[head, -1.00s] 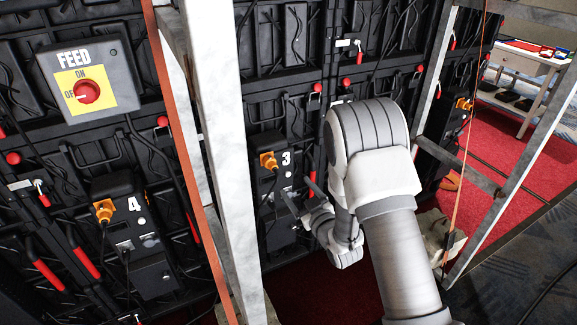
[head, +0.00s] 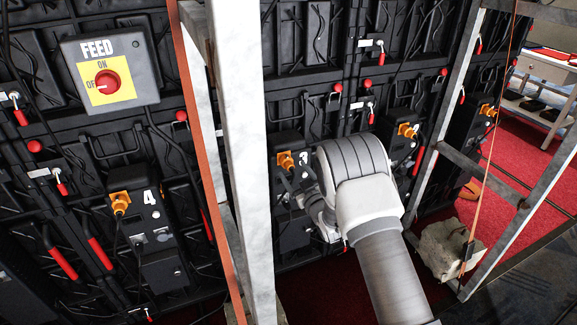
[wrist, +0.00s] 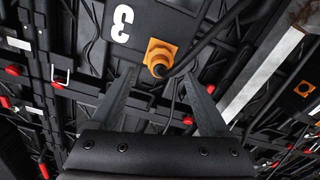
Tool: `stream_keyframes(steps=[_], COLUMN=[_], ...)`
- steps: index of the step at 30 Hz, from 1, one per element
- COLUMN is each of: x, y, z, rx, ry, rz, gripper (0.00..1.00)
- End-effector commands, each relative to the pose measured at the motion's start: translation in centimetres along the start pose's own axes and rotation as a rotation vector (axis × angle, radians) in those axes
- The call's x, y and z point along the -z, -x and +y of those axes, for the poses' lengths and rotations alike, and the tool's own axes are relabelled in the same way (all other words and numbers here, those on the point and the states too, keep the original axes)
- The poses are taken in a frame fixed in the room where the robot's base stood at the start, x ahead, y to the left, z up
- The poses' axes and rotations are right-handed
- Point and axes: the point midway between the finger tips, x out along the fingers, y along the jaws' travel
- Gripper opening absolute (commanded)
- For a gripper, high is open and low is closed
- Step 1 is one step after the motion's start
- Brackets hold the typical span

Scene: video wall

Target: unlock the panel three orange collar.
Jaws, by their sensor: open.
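The panel three orange collar (head: 287,160) is on a black box marked 3, at a plug with a black cable. In the wrist view the collar (wrist: 160,53) lies just ahead of my gripper (wrist: 160,72), between the lines of its two fingers. The white 3 is at its upper left. My gripper is open, with nothing seen between the fingers. I cannot tell whether a fingertip touches the collar. In the head view my arm hides most of the gripper and part of box three.
A pale upright post (head: 242,150) stands left of my arm. Panel four's orange collar (head: 121,203) and a FEED switch (head: 107,82) are farther left. Another orange collar (head: 407,130) is to the right. Black cables hang across the panels. A sandbag (head: 447,250) lies at the right.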

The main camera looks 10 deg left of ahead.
Motion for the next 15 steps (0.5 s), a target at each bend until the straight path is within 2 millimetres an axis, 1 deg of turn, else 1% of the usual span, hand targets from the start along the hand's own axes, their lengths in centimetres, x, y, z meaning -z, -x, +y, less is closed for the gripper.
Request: stream_keyframes(steps=[1,3,6,10,15], x=[-0.1,-0.1,-0.1,0.0,0.0], y=[-0.9,-2.0,-3.2,-4.3,-5.0], z=[0.0,-0.1,-0.1,0.0,0.0], rx=[0.0,0.0,0.0,0.0,0.0], ry=[0.002,0.002,0.0,0.001,0.0], rz=[0.002,0.001,0.001,0.001,-0.001], gripper=[0.8,0.8,0.8,0.8,0.8])
